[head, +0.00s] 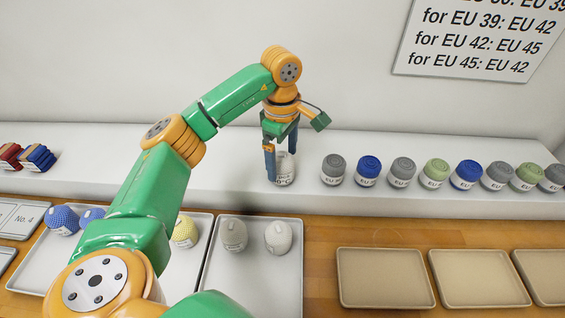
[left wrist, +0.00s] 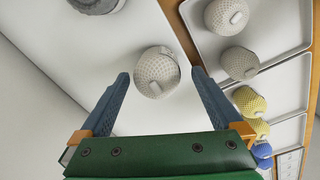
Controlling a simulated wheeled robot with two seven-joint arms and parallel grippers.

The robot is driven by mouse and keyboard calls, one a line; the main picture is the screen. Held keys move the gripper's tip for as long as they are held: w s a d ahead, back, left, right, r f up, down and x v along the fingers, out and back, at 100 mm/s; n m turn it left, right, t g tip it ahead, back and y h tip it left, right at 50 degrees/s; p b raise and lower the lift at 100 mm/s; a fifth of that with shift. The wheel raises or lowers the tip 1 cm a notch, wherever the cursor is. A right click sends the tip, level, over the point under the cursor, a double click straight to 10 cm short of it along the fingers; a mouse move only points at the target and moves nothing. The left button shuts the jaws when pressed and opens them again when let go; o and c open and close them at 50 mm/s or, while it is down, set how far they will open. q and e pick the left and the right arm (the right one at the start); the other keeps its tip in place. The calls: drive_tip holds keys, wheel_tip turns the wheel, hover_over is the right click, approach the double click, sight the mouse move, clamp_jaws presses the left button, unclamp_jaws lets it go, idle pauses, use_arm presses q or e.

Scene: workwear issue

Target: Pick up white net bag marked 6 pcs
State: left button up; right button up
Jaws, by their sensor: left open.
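A white, round net-like bag (head: 285,172) stands on the white shelf, partly hidden behind a finger of my left gripper (head: 281,165). Its label is too small to read. In the left wrist view the bag (left wrist: 155,66) sits between the open fingers of my left gripper (left wrist: 160,76), with a gap on both sides. The gripper points down over it, and I cannot tell exactly how deep the fingers reach. Two more whitish bags (head: 234,235) lie in a tray in front of the shelf. My right gripper is not in view.
A row of grey, blue and green rolls marked EU (head: 368,171) stands on the shelf to the right. A pale tray (head: 254,293) is below the shelf, with tan empty trays (head: 383,303) to its right. Yellow and blue bags (head: 63,220) lie further left.

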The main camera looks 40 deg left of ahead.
sight(282, 166)
use_arm(q)
drive_tip(key=f, duration=0.3)
drive_tip(key=shift+w+a+f+p, duration=0.2)
drive_tip(key=shift+w+f+p, duration=0.05)
drive_tip(key=shift+f+p, duration=0.15)
drive_tip(key=c, duration=1.3)
